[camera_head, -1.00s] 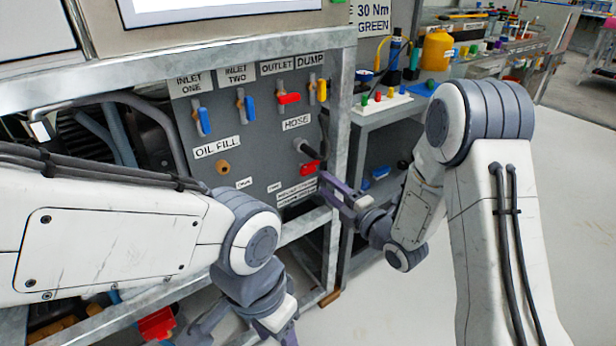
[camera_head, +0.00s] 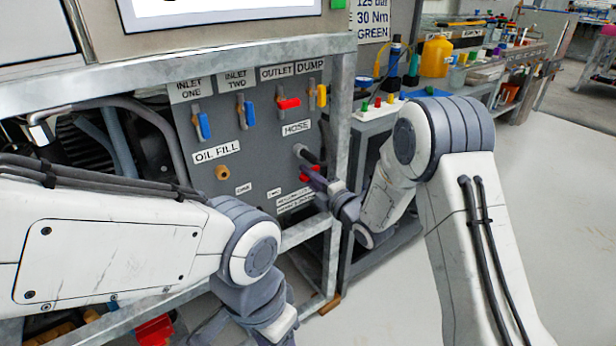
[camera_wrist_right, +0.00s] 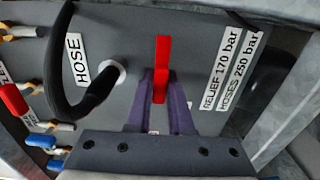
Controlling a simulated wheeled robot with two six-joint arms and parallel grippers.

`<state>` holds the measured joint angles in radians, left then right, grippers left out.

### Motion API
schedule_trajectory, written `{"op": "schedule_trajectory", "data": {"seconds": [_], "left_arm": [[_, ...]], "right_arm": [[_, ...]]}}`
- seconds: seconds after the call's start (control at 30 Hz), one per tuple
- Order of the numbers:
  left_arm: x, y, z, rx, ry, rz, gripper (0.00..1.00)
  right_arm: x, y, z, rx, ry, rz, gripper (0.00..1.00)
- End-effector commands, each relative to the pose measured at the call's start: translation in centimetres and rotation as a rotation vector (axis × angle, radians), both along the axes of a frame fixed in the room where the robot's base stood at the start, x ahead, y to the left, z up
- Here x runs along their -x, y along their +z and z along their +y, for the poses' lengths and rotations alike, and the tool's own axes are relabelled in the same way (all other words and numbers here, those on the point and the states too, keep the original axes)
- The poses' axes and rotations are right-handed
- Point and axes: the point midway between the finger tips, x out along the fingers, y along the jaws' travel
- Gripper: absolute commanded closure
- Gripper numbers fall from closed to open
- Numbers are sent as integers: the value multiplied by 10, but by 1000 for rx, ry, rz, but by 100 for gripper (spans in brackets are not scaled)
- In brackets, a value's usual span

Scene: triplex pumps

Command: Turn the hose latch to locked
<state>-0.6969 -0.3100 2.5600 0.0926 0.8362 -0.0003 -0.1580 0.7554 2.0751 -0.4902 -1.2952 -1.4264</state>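The red hose latch (camera_wrist_right: 161,68) stands upright in the right wrist view, beside the hose fitting (camera_wrist_right: 114,73) and the HOSE label (camera_wrist_right: 75,60). In the head view the latch (camera_head: 307,175) is partly hidden by my right gripper (camera_head: 315,176). In the wrist view the purple fingers of the right gripper (camera_wrist_right: 160,84) lie on either side of the latch's lower part. Little gap shows; I cannot tell whether they press on it. My left gripper (camera_head: 245,322) is low at the bottom of the head view, partly cut off, with its fingertips unclear.
The grey panel carries blue, red and yellow valve levers (camera_head: 288,103) above the latch. A black hose (camera_wrist_right: 55,90) curves from the fitting. A metal frame post (camera_head: 338,120) stands just right of the latch. A side bench (camera_head: 385,110) stands beyond it.

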Motion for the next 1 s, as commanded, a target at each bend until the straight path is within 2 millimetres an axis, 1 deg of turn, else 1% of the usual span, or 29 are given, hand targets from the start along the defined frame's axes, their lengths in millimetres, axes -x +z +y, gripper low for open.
{"op": "schedule_trajectory", "data": {"seconds": [0.27,0.47,0.67,1.0], "left_arm": [[0,0,0,0,0,0,45],[0,-2,0,0,0,0,45],[0,-5,0,0,0,0,45],[0,-7,0,0,0,0,45]], "right_arm": [[0,-1,0,-6,0,6,100],[0,-1,0,-54,0,41,100],[0,-1,0,-161,0,118,100],[1,-1,0,-417,0,305,100]]}}
